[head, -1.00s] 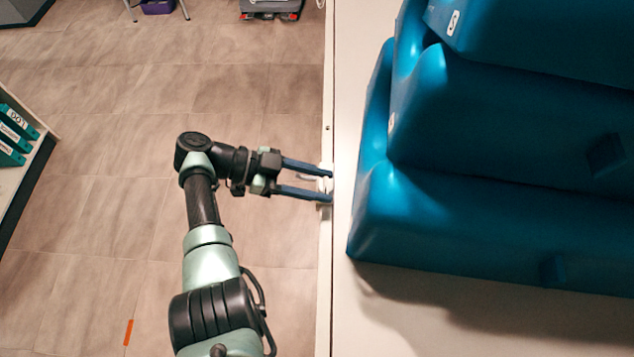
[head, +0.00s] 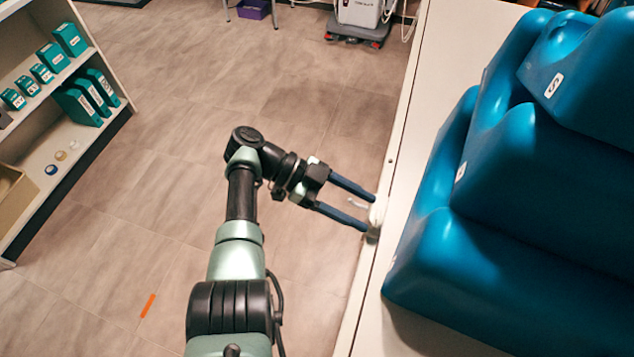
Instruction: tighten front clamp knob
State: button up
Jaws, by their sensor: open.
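A small white clamp knob (head: 377,212) sits at the side edge of the white table. My gripper (head: 370,214) reaches it from the left with two long dark blue fingers spread apart. The fingertips are at the knob, one toward its far side and one toward its near side. I cannot tell whether they touch it. A thin pale bar (head: 356,203) shows between the fingers. The rest of the clamp is hidden by the table edge and the fingers.
Stacked blue foam cushions (head: 500,240) lie on the white table (head: 415,150) at the right. A shelf (head: 95,135) with teal boxes stands at the left. A wheeled machine (head: 358,20) stands at the back. The floor between is mostly clear, with an orange strip (head: 148,305).

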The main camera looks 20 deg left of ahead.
jog(key=b+v, duration=0.3)
jog(key=v, duration=0.7)
jog(key=shift+a+b, duration=0.2)
jog(key=shift+b, duration=0.2)
